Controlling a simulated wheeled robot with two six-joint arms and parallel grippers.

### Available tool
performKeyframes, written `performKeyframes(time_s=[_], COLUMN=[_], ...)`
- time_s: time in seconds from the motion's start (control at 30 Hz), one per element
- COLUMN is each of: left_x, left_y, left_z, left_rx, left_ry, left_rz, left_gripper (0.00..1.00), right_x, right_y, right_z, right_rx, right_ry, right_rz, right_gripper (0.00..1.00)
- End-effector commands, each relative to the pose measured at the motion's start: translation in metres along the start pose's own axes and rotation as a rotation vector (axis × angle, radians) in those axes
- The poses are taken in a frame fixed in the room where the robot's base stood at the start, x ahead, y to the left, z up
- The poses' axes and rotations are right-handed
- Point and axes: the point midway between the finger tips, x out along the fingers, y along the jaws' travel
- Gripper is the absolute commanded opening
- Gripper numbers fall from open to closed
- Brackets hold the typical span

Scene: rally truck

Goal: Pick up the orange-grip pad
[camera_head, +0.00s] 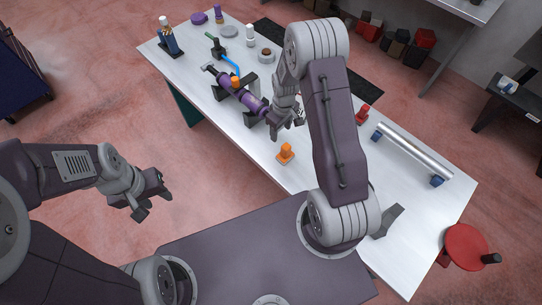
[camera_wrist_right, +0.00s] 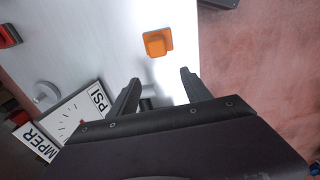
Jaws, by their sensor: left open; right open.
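The orange-grip pad (camera_head: 286,152) stands on the white table, nearer the robot than the purple shock-like part. In the right wrist view the orange pad (camera_wrist_right: 157,43) lies on the pale tabletop, ahead of the fingers. My right gripper (camera_head: 287,124) is open and empty, just behind the pad in the head view and apart from it. Its two dark fingers (camera_wrist_right: 160,92) show spread in the wrist view. My left gripper (camera_head: 153,205) is open and empty over the floor, left of the table. A second small orange piece (camera_head: 235,82) sits at the purple part.
The purple part (camera_head: 246,99) rests on dark supports close to my right gripper. A silver tube (camera_head: 413,150) on blue supports lies to the right. A gauge (camera_wrist_right: 75,117) shows near the fingers. A red stool (camera_head: 466,246) stands at right.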

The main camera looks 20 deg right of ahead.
Motion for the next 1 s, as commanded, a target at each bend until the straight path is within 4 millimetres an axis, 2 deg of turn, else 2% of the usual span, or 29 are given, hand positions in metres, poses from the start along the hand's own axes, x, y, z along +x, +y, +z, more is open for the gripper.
performKeyframes(time_s=[0.03,0.17,0.37,0.57,0.77,0.9,1.0], left_x=[-0.007,-0.013,-0.016,-0.026,-0.030,-0.045,-0.048], left_y=[0.000,0.000,0.000,0.001,0.001,0.001,0.001], left_z=[-0.001,-0.002,-0.002,-0.003,-0.003,-0.005,-0.005], left_rx=[0.000,0.000,0.000,0.000,0.000,0.000,0.000], left_ry=[0.000,0.000,0.000,0.000,0.000,0.000,0.000], left_rz=[0.000,0.000,0.000,0.000,0.000,0.000,0.000], left_gripper=[0.41,0.41,0.41,0.41,0.41,0.41,0.41], right_x=[0.002,0.009,0.014,0.043,0.051,0.070,0.089], right_y=[-0.001,-0.003,-0.002,-0.003,-0.003,-0.003,-0.003], right_z=[0.007,0.021,0.022,0.025,0.026,0.034,0.035], right_rx=[0.008,0.024,0.029,0.028,0.029,0.028,0.028], right_ry=[-0.020,-0.053,-0.056,-0.056,-0.055,-0.058,-0.055], right_rz=[-0.012,-0.033,-0.034,-0.034,-0.033,-0.036,-0.034], right_gripper=[0.56,0.56,0.56,0.56,0.56,0.56,0.56])
